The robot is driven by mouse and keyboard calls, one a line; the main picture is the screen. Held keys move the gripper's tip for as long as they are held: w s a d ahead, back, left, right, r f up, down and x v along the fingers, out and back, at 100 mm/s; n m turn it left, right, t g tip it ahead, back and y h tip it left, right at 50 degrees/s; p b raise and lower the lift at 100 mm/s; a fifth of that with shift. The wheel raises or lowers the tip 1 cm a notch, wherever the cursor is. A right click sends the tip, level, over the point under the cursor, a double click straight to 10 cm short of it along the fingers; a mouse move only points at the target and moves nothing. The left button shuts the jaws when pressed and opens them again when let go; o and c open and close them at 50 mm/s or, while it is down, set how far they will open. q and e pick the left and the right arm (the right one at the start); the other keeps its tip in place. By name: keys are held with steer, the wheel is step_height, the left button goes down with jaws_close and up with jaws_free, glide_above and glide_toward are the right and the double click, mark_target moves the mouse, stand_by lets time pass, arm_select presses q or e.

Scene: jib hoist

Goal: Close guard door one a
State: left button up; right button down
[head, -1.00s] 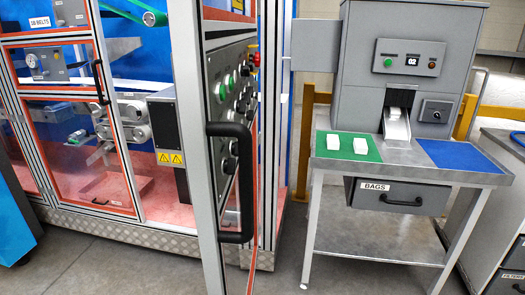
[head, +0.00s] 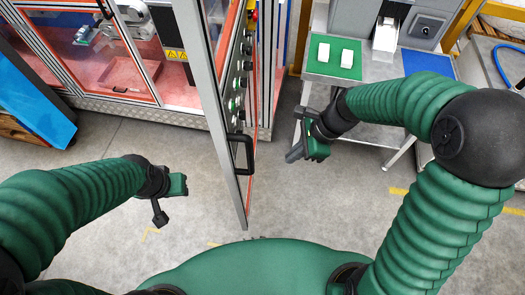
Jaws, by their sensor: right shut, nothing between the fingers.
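The guard door (head: 219,128) is a tall silver-framed door that stands swung out from the machine, seen almost edge-on in the middle of the head view. Its black bar handle (head: 249,154) is on the right-hand face, low on the door. My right gripper (head: 296,154) is shut and empty, a little right of the handle and apart from it. My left gripper (head: 162,212) is on the left side of the door, apart from it, above the floor; its jaws are too unclear to tell open from shut.
The machine (head: 130,85) with other orange-edged doors stands behind on the left. A steel bench (head: 323,85) with a green mat (head: 350,60) and white blocks stands close behind my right gripper. A blue panel (head: 35,100) is at far left. Grey floor is open around the door.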

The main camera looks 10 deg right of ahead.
steer(key=a+f+p, duration=0.2)
steer(key=a+f, duration=0.6)
steer(key=shift+w+a+f, duration=0.25)
steer(key=shift+w, duration=0.1)
